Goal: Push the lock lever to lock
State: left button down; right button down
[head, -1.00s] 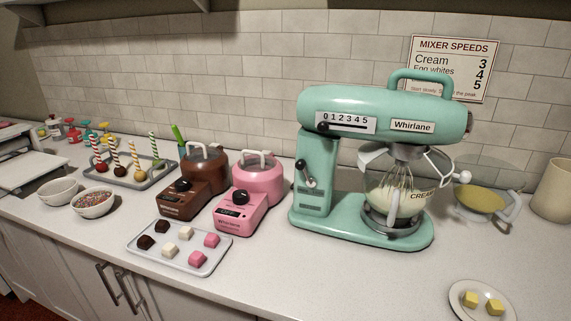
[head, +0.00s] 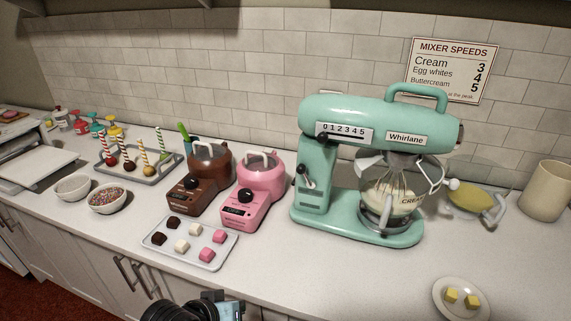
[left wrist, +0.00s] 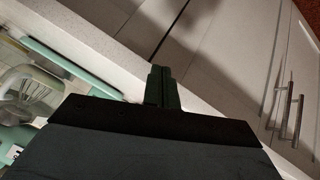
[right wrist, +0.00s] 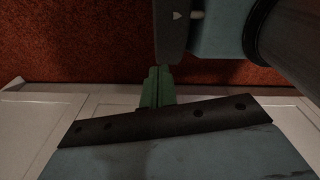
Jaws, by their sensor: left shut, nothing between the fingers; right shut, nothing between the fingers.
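The mint-green stand mixer (head: 375,118) stands on the counter in the head view, its head level over a glass bowl (head: 390,205) with a whisk in it. A small dark lever with a pale knob (head: 305,172) sits on the left side of its column; I take this as the lock lever. A black slider knob (head: 323,138) sits below the 0–5 scale. My left gripper (left wrist: 164,75) is shut and empty, in front of the counter edge, apart from the mixer. My right gripper (right wrist: 158,75) is shut and empty, low by the cabinet fronts, over the red floor.
A pink melter (head: 258,185) and a brown melter (head: 207,165) stand left of the mixer, with a tray of cubes (head: 172,262) before them. A plate with yellow cubes (head: 442,308) is front right. The counter before the mixer is clear.

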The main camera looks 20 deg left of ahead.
aim_at(306, 178)
pick_arm(q)
jog(key=w+a+r+n+t+h, duration=0.2)
jog(key=w+r+n+t, duration=0.6)
jog(key=w+r, duration=0.7)
notch_tip(306, 178, up, 5)
jog(key=shift+w+a+f+n+t, duration=0.1)
jog(key=shift+w+a+n+t, duration=0.35)
jog(key=shift+n, duration=0.75)
pick_arm(e)
jog(key=shift+s+a+r, duration=0.15)
jog(key=shift+a+r, duration=0.1)
jog(key=shift+r, duration=0.1)
pick_arm(q)
jog(key=shift+w+d+f, duration=0.15)
jog(key=shift+w+d, duration=0.9)
jog(key=shift+w, duration=0.55)
jog(key=shift+w+d+f, duration=0.2)
jog(key=shift+w+d, duration=0.85)
jog(key=shift+w, duration=0.55)
jog(key=shift+w+d+f, duration=0.15)
jog(key=shift+w+d, duration=0.9)
jog(key=shift+w, duration=0.55)
pick_arm(e)
jog(key=shift+r, duration=0.1)
pick_arm(q)
jog(key=shift+w+p, duration=0.1)
jog(key=shift+p, duration=0.25)
pick_arm(e)
jog(key=shift+s+r, duration=0.1)
